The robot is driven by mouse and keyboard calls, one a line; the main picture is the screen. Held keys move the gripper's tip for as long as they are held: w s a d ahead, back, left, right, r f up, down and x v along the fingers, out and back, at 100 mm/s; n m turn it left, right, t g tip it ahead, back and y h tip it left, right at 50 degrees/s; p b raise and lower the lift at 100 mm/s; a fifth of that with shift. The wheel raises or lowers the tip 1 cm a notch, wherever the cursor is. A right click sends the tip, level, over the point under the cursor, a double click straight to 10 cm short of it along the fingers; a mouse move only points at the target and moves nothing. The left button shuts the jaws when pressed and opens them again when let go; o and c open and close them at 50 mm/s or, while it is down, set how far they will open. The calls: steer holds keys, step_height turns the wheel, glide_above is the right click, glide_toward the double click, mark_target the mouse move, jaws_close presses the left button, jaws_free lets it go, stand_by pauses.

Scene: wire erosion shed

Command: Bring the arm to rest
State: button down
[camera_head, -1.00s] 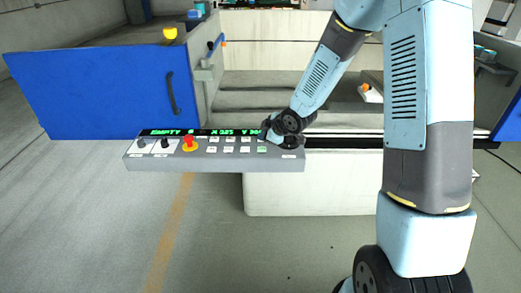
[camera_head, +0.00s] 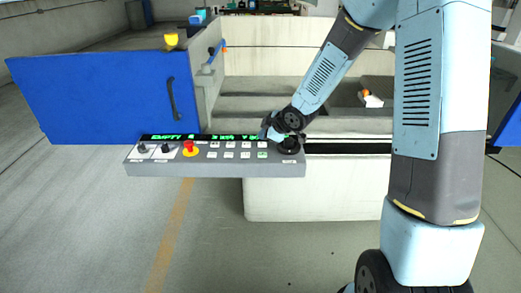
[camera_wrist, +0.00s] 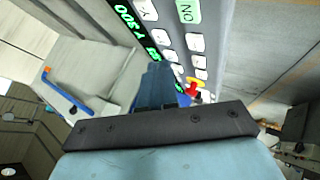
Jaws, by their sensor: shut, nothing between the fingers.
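My arm reaches down from the upper right in the head view. My gripper (camera_head: 266,134) is at the right part of the control panel (camera_head: 215,169), close to its buttons; I cannot tell if it touches them. In the wrist view my gripper (camera_wrist: 158,72) shows as a narrow dark blue shape, shut and empty, with the panel's buttons and green display beyond it. The wrist covers part of the panel's right end in the head view.
A red emergency knob (camera_head: 189,148) and two dark knobs sit on the panel's left. A blue door (camera_head: 105,100) with a dark handle stands open at left. The white machine tank (camera_head: 300,200) is behind the panel. Floor at left is clear.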

steer(key=s+d+r+m+h, duration=0.3)
steer(key=s+d+r+m, duration=0.15)
steer(key=d+r, duration=0.3)
steer(key=s+d+r+m+h, duration=0.35)
steer(key=s+d+r, duration=0.3)
steer(key=r, duration=0.25)
steer(key=s+d+r+m, duration=0.2)
steer(key=s+m, duration=0.1)
steer(key=s, duration=0.4)
steer(key=s+d+r+m+g, duration=0.1)
steer(key=s+d+r+m, duration=0.1)
steer(key=s, duration=0.6)
steer(key=s+d+r+m, duration=0.2)
steer(key=s+r+m, duration=0.2)
steer(key=s, duration=0.3)
steer(key=shift+s, duration=0.15)
